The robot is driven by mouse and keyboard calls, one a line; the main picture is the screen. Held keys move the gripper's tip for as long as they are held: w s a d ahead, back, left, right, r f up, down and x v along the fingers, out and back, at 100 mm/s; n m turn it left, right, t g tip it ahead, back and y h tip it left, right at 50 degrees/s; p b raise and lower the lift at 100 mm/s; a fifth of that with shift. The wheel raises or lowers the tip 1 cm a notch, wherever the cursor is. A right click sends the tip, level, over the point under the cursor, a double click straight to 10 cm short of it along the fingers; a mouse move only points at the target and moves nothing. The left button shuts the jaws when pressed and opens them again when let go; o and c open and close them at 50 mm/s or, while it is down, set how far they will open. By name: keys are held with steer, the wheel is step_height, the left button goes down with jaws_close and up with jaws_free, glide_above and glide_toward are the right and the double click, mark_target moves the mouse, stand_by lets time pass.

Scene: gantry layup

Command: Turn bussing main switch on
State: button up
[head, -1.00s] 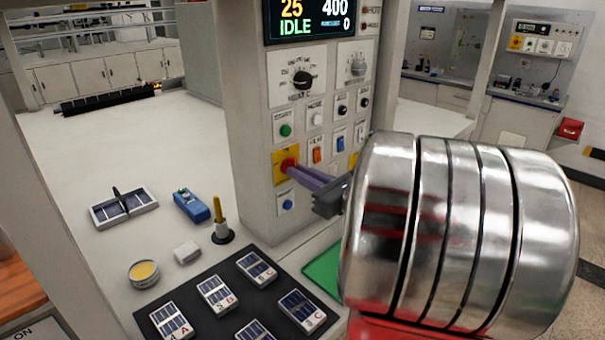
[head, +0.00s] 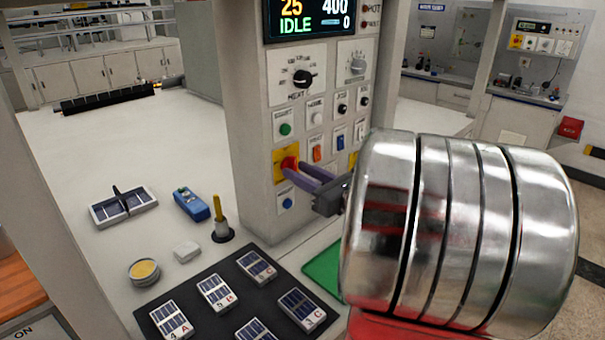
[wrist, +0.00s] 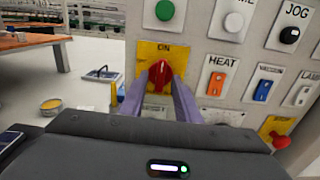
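The main switch is a red rotary knob on a yellow plate low on the panel column, seen in the head view (head: 289,163) and in the wrist view (wrist: 160,75). An ON label stands above it. Its ridge looks upright in the wrist view, towards that label; its lower part is hard to see. My gripper (head: 299,174) reaches it from the right in the head view. The purple fingers (wrist: 159,92) stand on either side of the knob, with a gap between them. They look open; whether either touches the knob is unclear.
Above the switch is a green button (head: 285,129). Orange (head: 317,154) and blue (head: 340,141) rockers sit close to its right. A blue button (head: 287,203) is below. A black mat (head: 213,290) with several cell tiles lies at the column's foot.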

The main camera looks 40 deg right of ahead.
steer(key=shift+s, duration=0.1)
steer(key=s, duration=1.3)
steer(key=shift+s+d, duration=0.2)
steer(key=shift+s, duration=0.15)
stand_by(0.4)
